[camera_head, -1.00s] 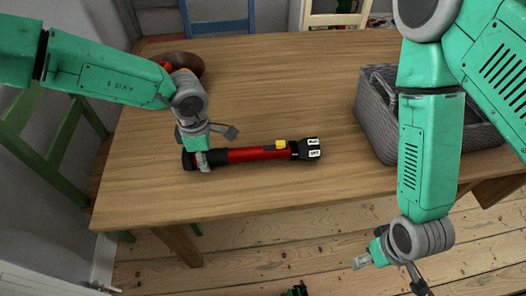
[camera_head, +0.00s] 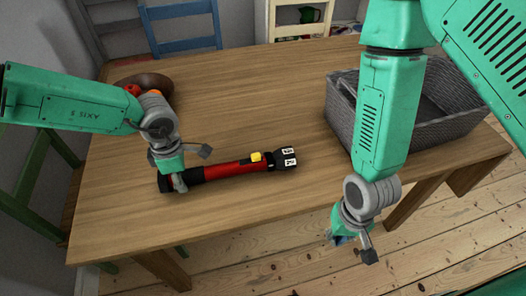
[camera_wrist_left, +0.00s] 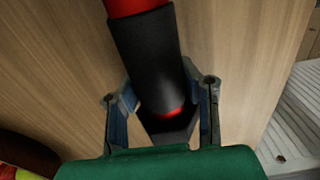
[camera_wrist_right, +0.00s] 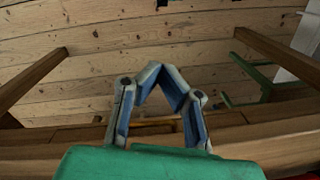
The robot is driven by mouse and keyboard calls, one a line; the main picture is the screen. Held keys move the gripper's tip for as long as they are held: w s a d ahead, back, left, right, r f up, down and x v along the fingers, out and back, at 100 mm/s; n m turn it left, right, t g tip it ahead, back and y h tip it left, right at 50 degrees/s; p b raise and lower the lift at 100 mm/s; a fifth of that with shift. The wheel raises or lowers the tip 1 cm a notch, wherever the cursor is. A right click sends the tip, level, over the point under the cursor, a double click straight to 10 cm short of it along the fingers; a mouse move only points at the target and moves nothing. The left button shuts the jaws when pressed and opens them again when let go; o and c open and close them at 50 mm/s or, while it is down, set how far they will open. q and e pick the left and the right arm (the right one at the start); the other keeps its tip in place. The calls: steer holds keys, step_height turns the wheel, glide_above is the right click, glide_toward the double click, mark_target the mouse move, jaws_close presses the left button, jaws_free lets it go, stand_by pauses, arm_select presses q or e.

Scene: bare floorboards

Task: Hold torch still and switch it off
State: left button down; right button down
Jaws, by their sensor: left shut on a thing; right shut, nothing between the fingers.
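A red and black torch (camera_head: 222,171) lies on the wooden table, with its black head to the right. A yellow switch (camera_head: 255,157) sits on its upper side near the head, beside small white labels. My left gripper (camera_head: 178,182) is shut on the black tail end of the torch. The left wrist view shows its fingers on either side of the black handle (camera_wrist_left: 150,60). My right gripper (camera_head: 352,243) is shut and empty, in front of the table's front edge and apart from the torch. Its closed fingertips show in the right wrist view (camera_wrist_right: 158,72).
A grey woven basket (camera_head: 430,133) stands on the right of the table, behind my right arm. A brown bowl (camera_head: 145,80) with fruit is at the back left. Chairs stand around the table (camera_head: 240,105). The table middle is clear.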

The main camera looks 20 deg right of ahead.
mark_target(253, 156)
steer(key=w+a+r+m, duration=0.1)
steer(key=w+r+m, duration=0.1)
steer(key=w, duration=0.1)
steer(key=w+a+r+m, duration=0.2)
steer(key=w+r, duration=0.1)
steer(key=w+a+r+m, duration=0.1)
steer(key=w+a+r, duration=0.1)
steer(key=w+r, duration=0.1)
steer(key=shift+w+r+m+g+y, duration=0.2)
steer(key=shift+m+g+y, duration=0.2)
steer(key=w+a+r+m+t+y, duration=0.1)
steer(key=w+a+r+m+y, duration=0.1)
steer(key=w+r+m, duration=0.7)
steer(key=w+r, duration=0.2)
steer(key=w, duration=0.1)
steer(key=shift+w+y, duration=0.35)
steer(key=shift+y, duration=0.05)
steer(key=shift+f, duration=0.1)
steer(key=x, duration=1)
steer(key=shift+a, duration=1.75)
